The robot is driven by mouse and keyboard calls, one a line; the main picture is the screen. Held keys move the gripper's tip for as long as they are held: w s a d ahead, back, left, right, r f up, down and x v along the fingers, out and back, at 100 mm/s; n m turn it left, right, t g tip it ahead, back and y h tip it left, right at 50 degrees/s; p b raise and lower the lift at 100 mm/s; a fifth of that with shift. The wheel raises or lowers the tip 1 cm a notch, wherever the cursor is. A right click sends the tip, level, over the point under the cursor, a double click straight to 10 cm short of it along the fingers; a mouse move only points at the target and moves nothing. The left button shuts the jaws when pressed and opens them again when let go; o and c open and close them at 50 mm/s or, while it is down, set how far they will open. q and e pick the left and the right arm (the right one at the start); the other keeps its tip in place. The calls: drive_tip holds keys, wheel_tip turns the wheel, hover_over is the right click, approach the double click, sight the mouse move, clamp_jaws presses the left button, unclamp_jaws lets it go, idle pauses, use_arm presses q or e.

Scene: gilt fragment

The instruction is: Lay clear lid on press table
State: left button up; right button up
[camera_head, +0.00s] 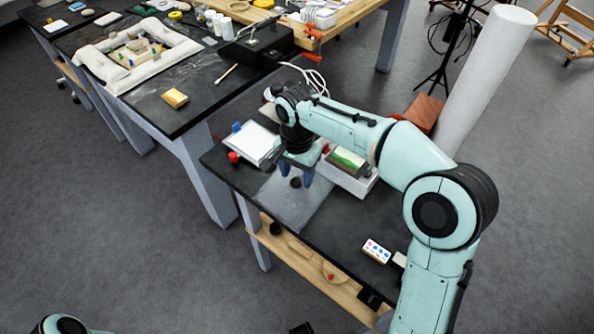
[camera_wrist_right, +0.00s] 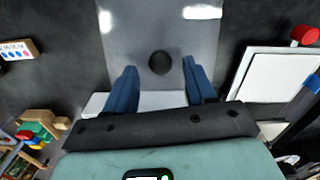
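The clear lid (camera_head: 300,208) is a see-through greyish sheet with a dark round knob (camera_head: 296,183). It appears to lie flat on the black top of the press table (camera_head: 350,225). In the right wrist view the lid (camera_wrist_right: 135,35) fills the upper middle, with bright reflections, and its knob (camera_wrist_right: 160,63) is centred. My right gripper (camera_head: 296,174) is open above the lid, and its blue fingers (camera_wrist_right: 160,70) are on either side of the knob with gaps. I cannot tell its exact height above the lid. My left gripper is out of view.
A white tray (camera_head: 254,143) and a red knob (camera_head: 233,157) are left of the gripper. A white box (camera_head: 357,185) with a green item is close on its right. A card with coloured dots (camera_head: 376,250) lies at the front right. A shelf (camera_head: 300,257) runs below the tabletop.

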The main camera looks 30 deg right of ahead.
sight(297, 180)
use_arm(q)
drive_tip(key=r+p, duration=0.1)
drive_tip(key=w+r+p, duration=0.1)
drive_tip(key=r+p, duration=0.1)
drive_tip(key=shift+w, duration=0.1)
use_arm(e)
wheel_tip(297, 180, up, 12)
drive_tip(key=shift+r, duration=0.15)
idle(0.6)
